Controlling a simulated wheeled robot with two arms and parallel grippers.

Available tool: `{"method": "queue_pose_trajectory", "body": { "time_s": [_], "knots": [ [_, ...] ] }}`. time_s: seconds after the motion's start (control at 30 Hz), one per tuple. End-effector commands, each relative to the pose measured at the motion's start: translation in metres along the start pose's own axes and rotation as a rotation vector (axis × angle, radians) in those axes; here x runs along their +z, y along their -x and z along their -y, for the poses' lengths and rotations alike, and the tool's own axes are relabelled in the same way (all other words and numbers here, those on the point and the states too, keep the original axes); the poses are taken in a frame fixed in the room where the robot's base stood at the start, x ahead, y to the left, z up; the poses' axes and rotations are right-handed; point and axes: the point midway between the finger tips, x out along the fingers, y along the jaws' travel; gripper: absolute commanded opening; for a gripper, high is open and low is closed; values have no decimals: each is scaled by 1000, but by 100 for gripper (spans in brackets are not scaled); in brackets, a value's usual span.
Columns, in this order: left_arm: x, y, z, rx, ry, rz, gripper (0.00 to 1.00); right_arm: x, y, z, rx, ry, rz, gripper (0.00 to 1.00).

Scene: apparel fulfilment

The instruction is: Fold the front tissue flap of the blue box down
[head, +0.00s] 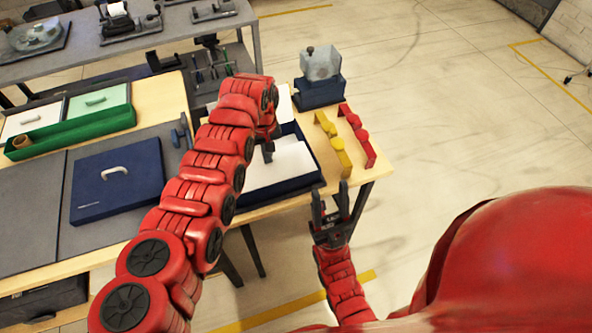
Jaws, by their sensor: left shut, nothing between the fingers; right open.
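The open dark blue box (284,188) is on the wooden table near its right edge, partly hidden behind my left arm. White tissue (292,160) shows inside it, and a white sheet stands up at its far side (284,104). I cannot tell clearly how the front flap lies. My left gripper (268,153) is shut and empty, pointing down over the box at the tissue; I cannot tell whether it touches. My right gripper (332,197) is open and empty, in front of the table's edge, apart from the box.
A blue lid with a white handle (116,181) lies on the grey mat to the left. A green tray (75,131) is behind it. Yellow (333,143) and red (357,135) pieces lie right of the box. A small dark blue holder (319,92) stands at the back right corner.

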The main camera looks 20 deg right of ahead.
Motion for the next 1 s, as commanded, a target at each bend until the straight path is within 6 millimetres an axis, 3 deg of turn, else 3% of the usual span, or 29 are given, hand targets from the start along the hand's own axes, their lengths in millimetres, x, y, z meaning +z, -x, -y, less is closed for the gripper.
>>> {"method": "queue_pose_trajectory", "body": {
  "time_s": [0.33,0.8,1.0],
  "knots": [
    [0,8,0,0,0,-1,0,-1,-6,0,0,0,0,50],
    [-2,78,0,3,1,-6,0,-6,-33,-2,0,0,0,50],
    [0,82,0,0,1,0,0,-6,-33,-2,0,0,0,50]
  ]
}}
